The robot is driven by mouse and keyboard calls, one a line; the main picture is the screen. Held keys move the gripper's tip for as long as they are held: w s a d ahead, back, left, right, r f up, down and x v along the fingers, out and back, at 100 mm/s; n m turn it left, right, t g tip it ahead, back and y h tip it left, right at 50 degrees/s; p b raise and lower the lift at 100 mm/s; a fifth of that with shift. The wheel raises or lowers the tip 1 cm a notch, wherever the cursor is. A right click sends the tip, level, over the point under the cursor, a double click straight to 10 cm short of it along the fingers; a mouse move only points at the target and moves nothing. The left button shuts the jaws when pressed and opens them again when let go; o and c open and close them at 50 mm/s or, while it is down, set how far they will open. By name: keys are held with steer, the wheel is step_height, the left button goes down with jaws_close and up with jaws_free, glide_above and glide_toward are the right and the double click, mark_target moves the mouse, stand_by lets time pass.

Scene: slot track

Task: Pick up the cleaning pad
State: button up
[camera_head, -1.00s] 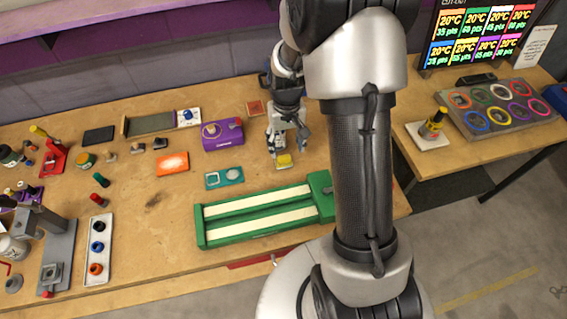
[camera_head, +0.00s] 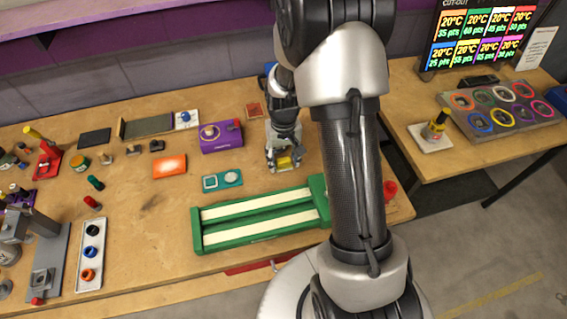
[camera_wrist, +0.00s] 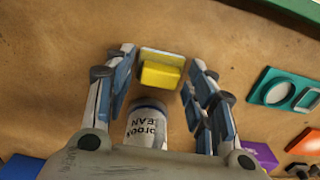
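The cleaning pad is probably the yellow block (camera_wrist: 160,74) with a paler plate edge behind it, lying on the wooden bench in the wrist view. In the head view the yellow block (camera_head: 284,162) is partly covered by my fingers. My gripper (camera_wrist: 163,60) is open, with one blue-grey finger on each side of the block and a gap showing on both sides. It also shows in the head view (camera_head: 285,168), low over the bench. A white cylinder with dark lettering (camera_wrist: 147,125) lies between the block and my palm; whether they are joined I cannot tell.
A green track with two pale strips (camera_head: 260,217) lies in front of my gripper. A teal tray (camera_head: 222,180) and a purple box (camera_head: 221,137) are to its left. A red object (camera_head: 389,190) stands right of my arm. Bare wood surrounds the block.

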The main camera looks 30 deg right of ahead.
steer(key=c, duration=0.8)
steer(key=shift+r, duration=0.15)
